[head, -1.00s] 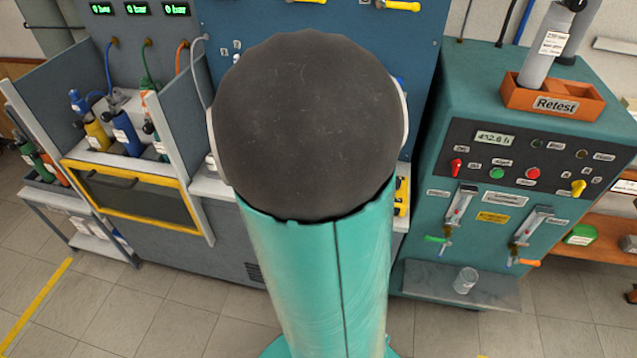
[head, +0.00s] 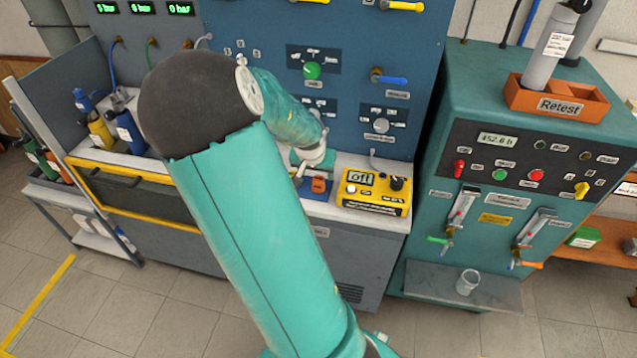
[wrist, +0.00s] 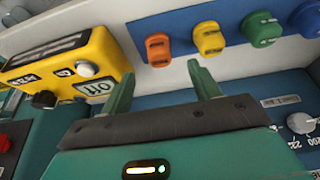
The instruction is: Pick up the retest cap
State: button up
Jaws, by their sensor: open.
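A row of caps stands on a blue strip (wrist: 183,25) in the wrist view: an orange cap (wrist: 159,50), a yellow cap (wrist: 208,39), a green cap (wrist: 262,29) and a blue cap (wrist: 307,19). No cap label is readable; the orange one matches the colour of the tray marked Retest. In the head view the orange cap (head: 318,185) shows on the bench, and my arm hides the others. My gripper (wrist: 164,82) is open and empty. Its two green fingers point at the bench near the orange and yellow caps, apart from them.
A yellow instrument box (head: 374,192) reading "Off" stands close beside the orange cap; it also shows in the wrist view (wrist: 62,68). The blue panel (head: 345,120) with knobs rises behind the bench. The orange Retest tray (head: 556,97) sits on the green cabinet at right.

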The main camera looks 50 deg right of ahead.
aim_at(318, 178)
jog(key=shift+x, duration=3.25)
jog(key=c, duration=1.1)
jog(key=shift+o, duration=0.2)
jog(key=shift+r, duration=0.1)
jog(key=shift+r, duration=0.5)
jog(key=w+a+r, duration=0.7)
jog(key=a+r, duration=0.4)
jog(key=r, duration=0.1)
jog(key=shift+w+a, duration=0.2)
jog(key=shift+a, duration=0.2)
jog(key=shift+w+f, duration=0.1)
